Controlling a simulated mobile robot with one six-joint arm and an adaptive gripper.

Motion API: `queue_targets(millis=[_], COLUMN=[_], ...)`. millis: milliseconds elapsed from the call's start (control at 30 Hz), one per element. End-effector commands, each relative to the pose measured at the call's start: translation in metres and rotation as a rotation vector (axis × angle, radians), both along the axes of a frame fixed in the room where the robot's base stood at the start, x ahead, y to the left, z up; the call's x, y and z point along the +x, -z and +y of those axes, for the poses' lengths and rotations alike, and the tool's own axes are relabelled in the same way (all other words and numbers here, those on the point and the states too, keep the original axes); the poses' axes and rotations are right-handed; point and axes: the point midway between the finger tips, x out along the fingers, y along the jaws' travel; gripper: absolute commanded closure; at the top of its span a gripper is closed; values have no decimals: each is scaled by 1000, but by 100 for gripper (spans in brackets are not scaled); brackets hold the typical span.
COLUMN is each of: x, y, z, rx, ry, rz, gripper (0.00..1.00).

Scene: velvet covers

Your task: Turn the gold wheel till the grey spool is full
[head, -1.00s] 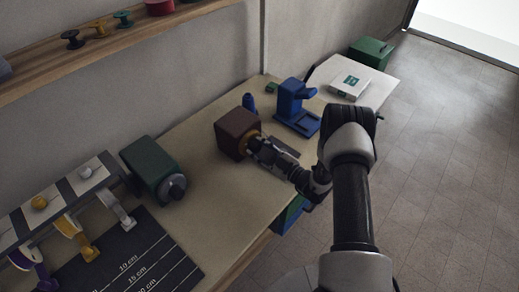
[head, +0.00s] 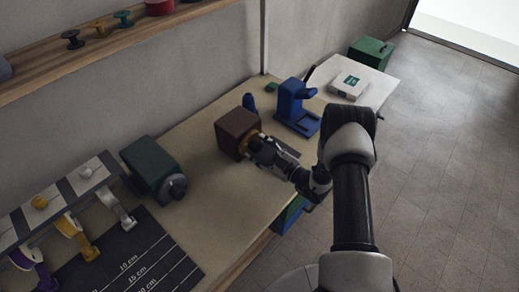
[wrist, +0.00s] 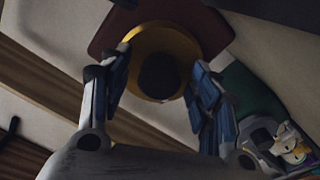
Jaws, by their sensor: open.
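The gold wheel (head: 249,142) is on the near face of a brown box on the bench. In the wrist view the gold wheel (wrist: 183,48) is a round disc with a dark centre. My gripper (head: 255,146) is right at it; in the wrist view its open fingers (wrist: 158,88) stand on either side of the wheel's lower half. Whether the fingers touch the rim I cannot tell. I cannot pick out the grey spool for certain; a grey round part (head: 174,188) sits on the front of a dark green box.
The brown box (head: 236,126) stands mid-bench, with a blue stand (head: 292,98) behind to the right. The dark green box (head: 149,165) and a rack with coloured ribbons (head: 70,222) are on the left. Several spools sit on the wall shelf (head: 100,50). Bench between the boxes is clear.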

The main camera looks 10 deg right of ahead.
Motion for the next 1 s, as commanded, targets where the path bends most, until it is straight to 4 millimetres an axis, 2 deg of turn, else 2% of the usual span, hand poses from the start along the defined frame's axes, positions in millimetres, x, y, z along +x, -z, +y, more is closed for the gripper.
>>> queue_targets(millis=[167, 500, 700, 1000], x=[-9, -65, -89, -98], y=[1, 0, 0, 0], z=[-9, -50, -66, -71], rx=[0, 0, 0, 0], ry=[3, 6, 3, -1], rz=[2, 2, 1, 0], gripper=[44, 44, 44, 44])
